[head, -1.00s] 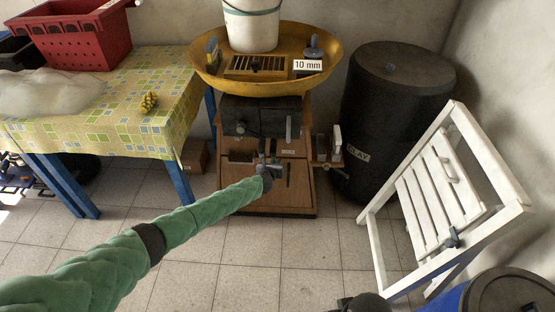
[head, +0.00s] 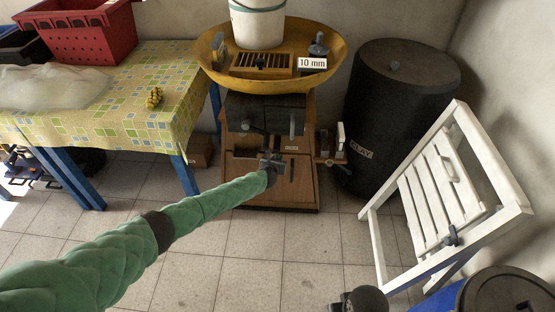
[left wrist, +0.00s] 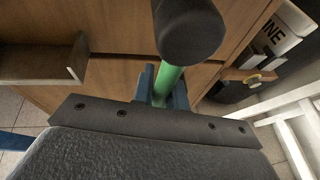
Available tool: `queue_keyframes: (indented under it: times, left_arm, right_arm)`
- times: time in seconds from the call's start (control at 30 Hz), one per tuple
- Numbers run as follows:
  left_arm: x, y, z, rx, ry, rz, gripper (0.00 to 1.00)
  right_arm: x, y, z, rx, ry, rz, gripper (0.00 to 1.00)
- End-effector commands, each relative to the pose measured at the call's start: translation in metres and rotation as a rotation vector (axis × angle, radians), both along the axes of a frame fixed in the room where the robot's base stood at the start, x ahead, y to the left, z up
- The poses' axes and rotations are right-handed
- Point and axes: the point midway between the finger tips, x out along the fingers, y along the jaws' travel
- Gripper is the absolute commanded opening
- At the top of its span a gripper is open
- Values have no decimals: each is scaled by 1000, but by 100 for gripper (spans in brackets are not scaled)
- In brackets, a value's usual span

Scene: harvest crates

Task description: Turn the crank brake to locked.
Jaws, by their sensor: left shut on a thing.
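My left gripper (head: 268,162) is at the front of the wooden mill (head: 268,198), below its yellow hopper pan. In the left wrist view, its blue fingers (left wrist: 164,88) are shut on a green lever (left wrist: 168,78) with a black round knob (left wrist: 188,28). The lever seems to be the crank brake, but no readable mark on it shows this. The gripper and forearm hide most of the lever in the head view. A small pale label (head: 291,149) on the front panel is too small to read.
A dark vertical handle (head: 293,124) stands close above the gripper. A side bracket (head: 330,158) juts from the mill's right. A black drum (head: 395,110) and white folding chair (head: 440,190) stand right; a cloth-covered table (head: 120,115) stands left. The tiled floor in front is mostly clear.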

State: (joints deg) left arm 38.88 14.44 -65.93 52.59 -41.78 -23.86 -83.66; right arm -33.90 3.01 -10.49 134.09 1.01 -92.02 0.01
Motion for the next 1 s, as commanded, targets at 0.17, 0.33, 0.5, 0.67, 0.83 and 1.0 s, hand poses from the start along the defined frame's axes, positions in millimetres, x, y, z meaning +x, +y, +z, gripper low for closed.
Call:
queue_keyframes:
  times: [0.17,0.33,0.5,0.67,0.83,1.0]
  left_arm:
    - [0,2,-1,2,1,1,24]
    - [0,1,-1,1,1,1,36]
    - [0,1,0,0,0,1,36]
    - [-7,2,4,0,-1,0,36]
    - [-26,6,11,0,1,0,36]
    - [-47,11,19,0,0,1,36]
  right_arm:
    - [1,0,1,0,-1,0,48]
    - [1,0,1,0,-2,0,48]
    - [1,0,1,1,-3,0,48]
    - [2,0,1,1,-8,-1,48]
    - [2,2,-15,0,1,-1,48]
    - [3,1,-31,-5,9,0,48]
